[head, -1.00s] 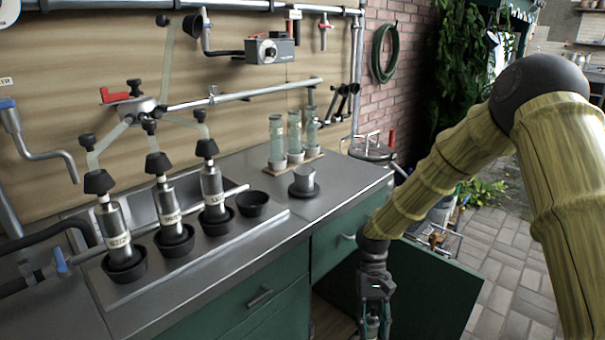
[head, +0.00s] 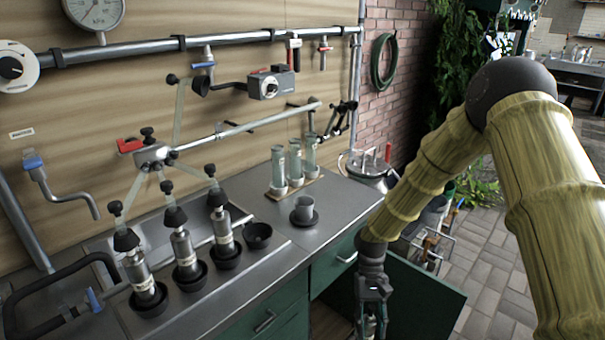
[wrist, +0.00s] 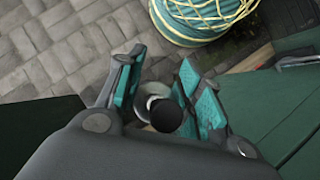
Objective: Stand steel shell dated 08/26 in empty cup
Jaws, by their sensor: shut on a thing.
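My gripper (head: 371,318) hangs low in front of the green cabinet in the head view, its tips cut off by the bottom edge. In the wrist view its teal-padded fingers (wrist: 160,95) are shut on a silvery shell (wrist: 150,97) with a dark round end (wrist: 166,115). No date shows on it. The empty black cup (head: 258,235) stands on the counter at the right end of a row. Three labelled steel shells (head: 138,268), (head: 184,250), (head: 222,226) with black tops stand upright in the other cups; their dates are too small to read.
A grey cup on a dark dish (head: 304,219) and a rack of glass tubes (head: 295,165) stand right of the row. Jointed pipes (head: 240,127) reach over the counter (head: 340,207). An open green cabinet door (head: 425,295) is beside my gripper.

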